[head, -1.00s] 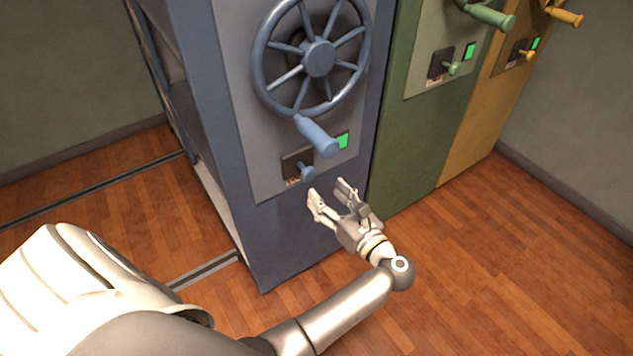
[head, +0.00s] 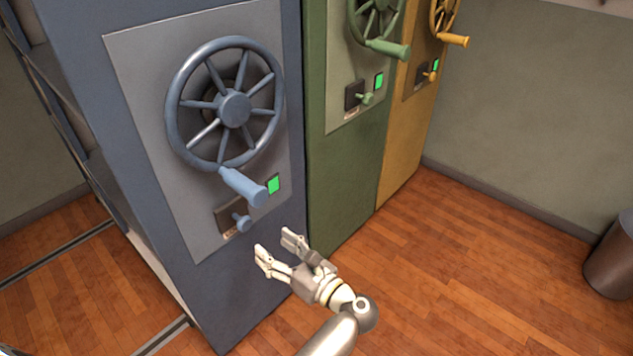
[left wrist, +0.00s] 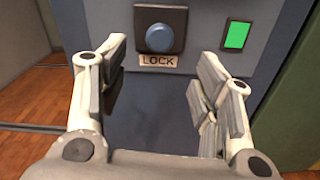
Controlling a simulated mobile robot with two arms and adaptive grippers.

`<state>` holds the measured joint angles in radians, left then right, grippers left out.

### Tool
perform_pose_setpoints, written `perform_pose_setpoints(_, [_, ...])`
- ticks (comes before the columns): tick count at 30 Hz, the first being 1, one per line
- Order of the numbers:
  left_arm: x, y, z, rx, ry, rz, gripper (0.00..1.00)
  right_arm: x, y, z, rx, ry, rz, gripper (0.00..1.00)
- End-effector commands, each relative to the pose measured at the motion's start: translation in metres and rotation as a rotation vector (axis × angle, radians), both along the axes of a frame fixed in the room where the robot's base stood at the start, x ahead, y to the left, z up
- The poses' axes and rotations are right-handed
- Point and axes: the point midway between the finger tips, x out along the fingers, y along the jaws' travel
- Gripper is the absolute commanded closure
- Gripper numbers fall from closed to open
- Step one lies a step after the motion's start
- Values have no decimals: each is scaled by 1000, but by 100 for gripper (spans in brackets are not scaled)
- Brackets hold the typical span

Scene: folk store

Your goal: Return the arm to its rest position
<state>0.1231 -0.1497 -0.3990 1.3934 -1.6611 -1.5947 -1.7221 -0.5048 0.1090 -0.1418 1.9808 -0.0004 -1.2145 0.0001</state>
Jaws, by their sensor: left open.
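My left gripper (head: 280,250) is open and empty in the head view, in front of the blue cabinet (head: 250,315), below and to the right of its lock knob (head: 241,222). In the left wrist view its two fingers (left wrist: 155,100) stand wide apart, with nothing between them. Beyond the fingers, the round blue knob (left wrist: 160,38) sits above a LOCK label (left wrist: 158,61). A lit green light (left wrist: 236,35) is to its right. My right gripper does not show.
The blue cabinet bears a spoked wheel (head: 233,108) with a protruding handle (head: 243,187). Green (head: 345,185) and yellow (head: 405,150) cabinets stand beside it. A dark bin (head: 612,258) is at the right edge. The wooden floor (head: 450,270) between is clear.

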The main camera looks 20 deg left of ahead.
Motion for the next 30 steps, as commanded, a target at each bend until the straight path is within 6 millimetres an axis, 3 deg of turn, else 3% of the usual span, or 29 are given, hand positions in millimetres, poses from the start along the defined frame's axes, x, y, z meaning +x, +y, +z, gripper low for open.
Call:
perform_pose_setpoints(4, [-2,2,-5,-20,-6,0,42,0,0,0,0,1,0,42])
perform_pose_setpoints(7, [-10,10,-26,-118,-40,4,42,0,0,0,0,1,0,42])
perform_pose_setpoints(11, [-36,26,-82,-389,-151,44,42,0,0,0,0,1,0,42])
perform_pose_setpoints(15, [-75,32,-144,-750,-335,169,42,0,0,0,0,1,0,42])
perform_pose_setpoints(21, [-133,18,-205,-1210,-629,479,42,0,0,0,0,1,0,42])
perform_pose_setpoints(25, [-162,1,-222,-1422,-796,709,42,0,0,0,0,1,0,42])
perform_pose_setpoints(30, [-187,-19,-228,-1591,-950,971,42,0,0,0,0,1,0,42])
